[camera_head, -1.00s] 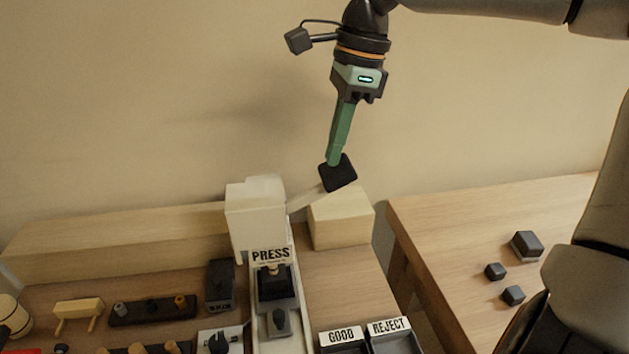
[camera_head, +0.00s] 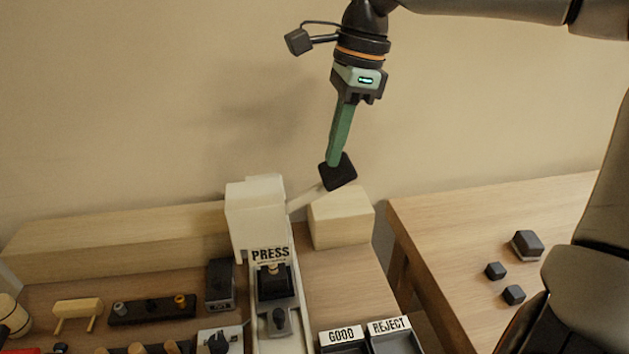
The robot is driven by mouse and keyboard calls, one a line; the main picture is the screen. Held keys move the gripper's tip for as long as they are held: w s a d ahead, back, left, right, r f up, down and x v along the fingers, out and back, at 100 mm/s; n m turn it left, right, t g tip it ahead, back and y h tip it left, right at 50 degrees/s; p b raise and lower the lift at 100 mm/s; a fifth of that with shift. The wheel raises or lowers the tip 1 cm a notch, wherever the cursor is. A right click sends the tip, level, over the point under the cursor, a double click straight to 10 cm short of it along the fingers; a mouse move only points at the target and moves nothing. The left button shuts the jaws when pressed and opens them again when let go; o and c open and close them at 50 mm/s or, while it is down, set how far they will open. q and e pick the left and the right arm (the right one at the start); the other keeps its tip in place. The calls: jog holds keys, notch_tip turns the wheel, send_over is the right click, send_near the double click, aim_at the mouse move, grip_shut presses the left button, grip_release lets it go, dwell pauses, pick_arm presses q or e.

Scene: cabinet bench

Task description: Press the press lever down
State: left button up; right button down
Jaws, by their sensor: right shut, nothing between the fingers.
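The white press (camera_head: 256,215) stands on the bench with a "PRESS" label on its front. Its lever (camera_head: 306,199) reaches out to the right and slightly up, ending in a black square knob (camera_head: 338,172). My right gripper (camera_head: 333,164) comes down from above with its green fingers shut and nothing between them. Its tips are at the top of the knob in the picture; whether they touch it I cannot tell. A dark fixture (camera_head: 274,283) sits on the press bed below the head. My left gripper is out of view.
A wooden block (camera_head: 341,218) stands behind and below the knob. Trays labelled "GOOD" (camera_head: 341,336) and "REJECT" (camera_head: 389,327) are at the front. Tools and small holders lie left of the press. Several dark blocks rest on the side table (camera_head: 460,230) at right.

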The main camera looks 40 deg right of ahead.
aim_at(349, 160)
jog(key=shift+f, duration=0.35)
jog(key=shift+s+d+f+b, duration=0.15)
jog(key=shift+d+f+b, duration=0.05)
jog(key=shift+f+b, duration=0.25)
jog(key=shift+s+d+f+b, duration=0.1)
jog(key=shift+d+f+b, duration=0.1)
jog(key=shift+f+b, duration=0.25)
jog(key=shift+f, duration=0.1)
jog(key=shift+s+d+f+b, duration=0.1)
jog(key=shift+d+f+b, duration=0.1)
jog(key=shift+f+b, duration=0.4)
jog(key=shift+s+d+f, duration=0.1)
jog(key=shift+f, duration=0.3)
jog(key=shift+s+d+f+b, duration=0.1)
jog(key=shift+d+f+b, duration=0.15)
jog(key=shift+f+b, duration=0.65)
jog(key=shift+f, duration=0.15)
